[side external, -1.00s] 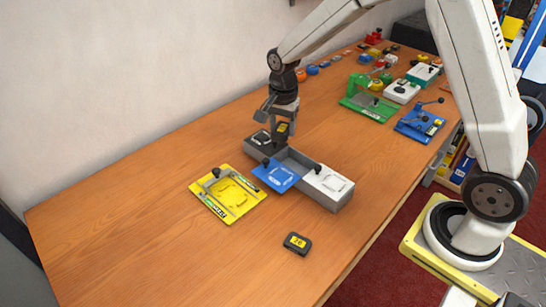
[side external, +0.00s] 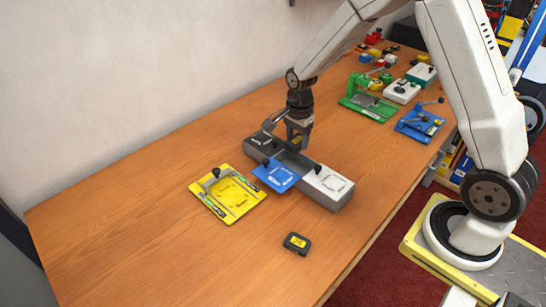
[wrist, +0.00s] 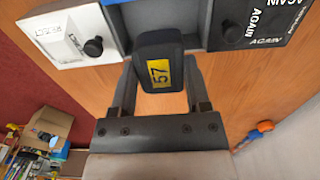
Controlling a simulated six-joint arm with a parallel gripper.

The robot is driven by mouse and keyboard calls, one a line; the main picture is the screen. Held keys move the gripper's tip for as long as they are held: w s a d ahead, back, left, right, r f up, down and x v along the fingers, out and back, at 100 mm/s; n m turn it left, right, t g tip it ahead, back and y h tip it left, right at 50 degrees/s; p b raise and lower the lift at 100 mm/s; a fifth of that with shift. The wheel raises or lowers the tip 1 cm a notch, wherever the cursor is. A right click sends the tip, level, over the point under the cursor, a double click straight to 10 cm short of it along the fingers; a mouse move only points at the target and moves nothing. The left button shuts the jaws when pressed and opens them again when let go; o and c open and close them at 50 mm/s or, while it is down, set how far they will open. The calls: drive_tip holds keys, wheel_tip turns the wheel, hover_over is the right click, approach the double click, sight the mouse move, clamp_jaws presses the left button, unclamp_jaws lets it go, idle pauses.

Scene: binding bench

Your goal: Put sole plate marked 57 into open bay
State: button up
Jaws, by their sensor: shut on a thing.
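My gripper (side external: 296,142) is shut on a dark sole plate with a yellow label (wrist: 158,73); the label reads 57 in the wrist view. The plate is held above the middle of a grey three-bay box (side external: 340,203). The middle bay is open, with its blue lid (side external: 277,174) folded out to the front. The dark lid (wrist: 268,24) and the white lid (side external: 328,183) lie shut over the end bays. The plate and fingers partly hide the open bay; I cannot tell whether the plate touches it.
Another dark plate with a yellow label (side external: 297,244) lies on the table in front. A yellow clamp fixture (side external: 228,194) stands left of the box. Green (side external: 368,107) and blue (side external: 420,124) fixtures stand behind, right. The left tabletop is clear.

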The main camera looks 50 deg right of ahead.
drive_tip(key=shift+f, duration=0.2)
drive_tip(key=shift+f, duration=3.45)
drive_tip(key=shift+f, duration=0.7)
drive_tip(key=o, duration=1.1)
drive_tip(key=shift+r, duration=0.15)
drive_tip(key=shift+r, duration=3.6)
drive_tip(key=shift+r, duration=0.1)
drive_tip(key=shift+r, duration=1.9)
